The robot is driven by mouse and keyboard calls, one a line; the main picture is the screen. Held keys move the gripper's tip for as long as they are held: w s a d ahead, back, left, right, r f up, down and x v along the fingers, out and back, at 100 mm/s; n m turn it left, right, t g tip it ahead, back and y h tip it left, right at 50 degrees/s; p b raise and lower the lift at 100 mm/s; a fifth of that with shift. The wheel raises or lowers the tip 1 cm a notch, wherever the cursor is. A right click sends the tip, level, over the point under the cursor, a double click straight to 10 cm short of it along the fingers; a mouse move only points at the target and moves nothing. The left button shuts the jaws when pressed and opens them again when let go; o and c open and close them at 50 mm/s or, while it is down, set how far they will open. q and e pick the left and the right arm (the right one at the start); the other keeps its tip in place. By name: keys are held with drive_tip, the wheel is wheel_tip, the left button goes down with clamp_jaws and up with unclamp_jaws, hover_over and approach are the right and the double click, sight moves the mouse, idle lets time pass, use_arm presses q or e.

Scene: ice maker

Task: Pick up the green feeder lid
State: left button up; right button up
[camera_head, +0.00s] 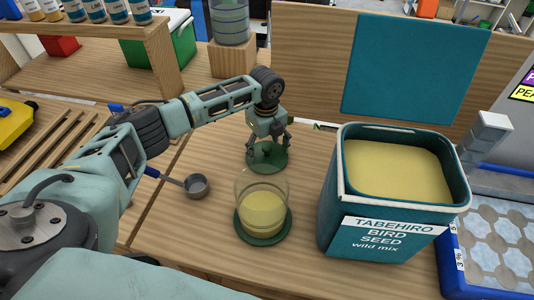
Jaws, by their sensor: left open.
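The green feeder lid (272,163) is a round dark green disc lying on the wooden table, with what looks like a small knob near its middle. My left gripper (268,150) points down over the lid with its fingers apart, one on either side of the lid's middle. I cannot tell whether the fingers touch it. The gripper and its fingers hide part of the lid's far side. My right gripper is not in view.
A clear feeder cup with seed (262,215) stands on a green base just in front of the lid. A large bird seed bin (345,200) stands to the right. A metal scoop (196,186) lies left. A wooden panel (310,60) rises behind.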

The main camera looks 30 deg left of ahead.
use_arm(q)
drive_tip(key=shift+a+f, duration=0.1)
drive_tip(key=shift+f, duration=0.55)
drive_tip(key=c, duration=1.2)
drive_tip(key=shift+o, duration=0.2)
drive_tip(key=shift+r, duration=0.1)
